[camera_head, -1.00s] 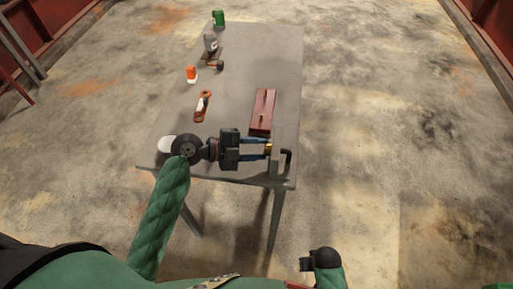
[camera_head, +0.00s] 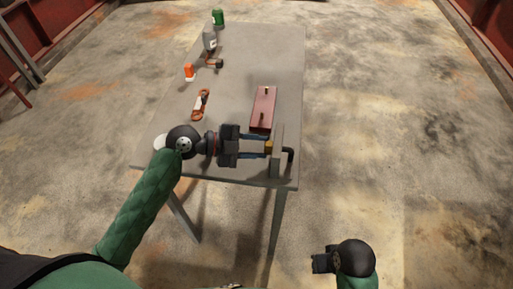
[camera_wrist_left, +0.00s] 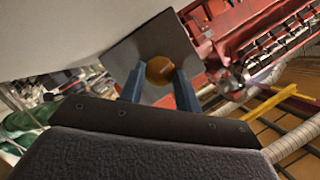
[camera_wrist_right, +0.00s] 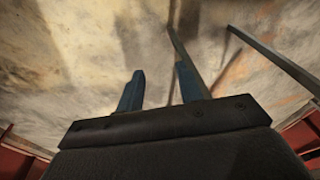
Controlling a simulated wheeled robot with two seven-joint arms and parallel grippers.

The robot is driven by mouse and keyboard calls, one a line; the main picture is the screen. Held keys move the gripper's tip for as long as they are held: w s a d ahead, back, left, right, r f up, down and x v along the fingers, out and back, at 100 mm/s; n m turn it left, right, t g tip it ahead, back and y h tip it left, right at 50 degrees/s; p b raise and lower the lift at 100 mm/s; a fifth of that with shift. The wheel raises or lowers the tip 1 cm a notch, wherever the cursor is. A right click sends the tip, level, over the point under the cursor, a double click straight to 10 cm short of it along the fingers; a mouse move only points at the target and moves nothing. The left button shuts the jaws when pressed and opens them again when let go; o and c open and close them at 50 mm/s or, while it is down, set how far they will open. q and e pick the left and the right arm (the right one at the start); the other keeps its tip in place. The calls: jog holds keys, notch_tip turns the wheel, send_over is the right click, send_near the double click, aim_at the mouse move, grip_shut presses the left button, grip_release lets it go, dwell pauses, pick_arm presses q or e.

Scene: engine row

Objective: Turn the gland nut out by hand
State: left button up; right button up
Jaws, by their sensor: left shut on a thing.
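The brass gland nut (camera_head: 268,147) sits at the face of an upright grey plate (camera_head: 278,143) at the table's near right corner. In the left wrist view the round brass nut (camera_wrist_left: 159,70) shows in front of the square plate (camera_wrist_left: 151,45). My left gripper (camera_head: 264,147) points right and is shut on the nut, with a blue finger on each side of it. My right gripper (camera_head: 314,263) is away from the table at the lower right. In the right wrist view its fingers (camera_wrist_right: 162,88) are apart with nothing between them.
A dark bent handle or pipe (camera_head: 290,154) sticks out right of the plate. A red box (camera_head: 263,108) lies behind it. The table's middle is clear.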

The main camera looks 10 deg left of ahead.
pick_arm(q)
jog(key=shift+f+b, duration=0.1)
jog(key=shift+b, duration=0.3)
jog(key=shift+n+g, duration=0.4)
jog(key=shift+n, duration=0.2)
pick_arm(e)
jog(key=shift+w+a+f+t+y, duration=0.15)
jog(key=shift+w+a+f, duration=0.1)
jog(key=shift+a+f, duration=0.3)
jog(key=shift+w+a+f+t+y, duration=0.2)
jog(key=shift+a+f, duration=0.2)
jog(key=shift+f, duration=0.2)
pick_arm(q)
jog(key=shift+w+n+g+y, duration=0.1)
jog(key=shift+n+g+y, duration=0.2)
jog(key=shift+n+g, duration=0.3)
jog(key=shift+n, duration=0.5)
pick_arm(e)
jog(key=shift+d+r, duration=0.15)
jog(key=shift+d, duration=0.05)
pick_arm(q)
jog(key=shift+g, duration=0.3)
jog(key=o, duration=1)
jog(key=shift+d+r, duration=0.1)
jog(key=shift+r, duration=0.1)
jog(key=shift+a, duration=0.2)
